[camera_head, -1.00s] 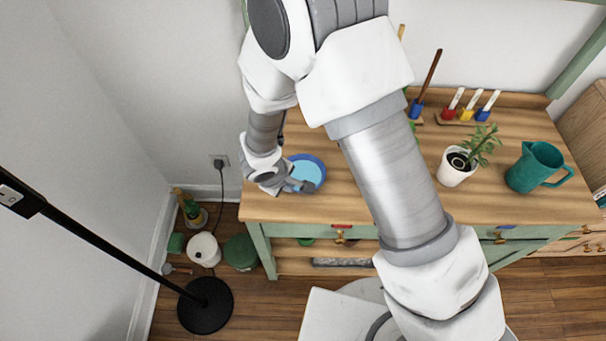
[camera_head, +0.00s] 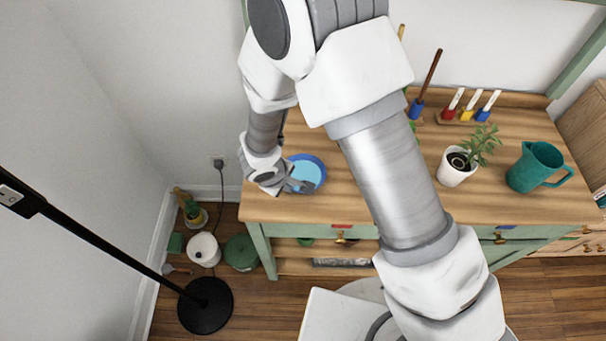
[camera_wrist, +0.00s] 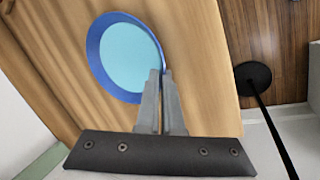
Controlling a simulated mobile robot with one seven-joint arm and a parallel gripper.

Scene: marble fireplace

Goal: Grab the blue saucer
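The blue saucer (camera_head: 315,163) has a dark blue rim and a lighter blue middle. It is at the left end of the wooden tabletop, and it also shows in the wrist view (camera_wrist: 122,55). My gripper (camera_head: 303,187) is at the saucer's near-left edge. In the wrist view my gripper's fingers (camera_wrist: 161,74) are close together, with the saucer's rim at their tips. They look shut on that rim. Part of the saucer's edge is hidden by the fingers. I cannot tell whether the saucer is lifted off the table.
A white plant pot (camera_head: 455,170) and a teal jug (camera_head: 537,167) stand to the right on the tabletop (camera_head: 515,120). Small coloured hand tools (camera_head: 467,112) stand along the back. A black floor stand (camera_head: 206,306) is at the lower left.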

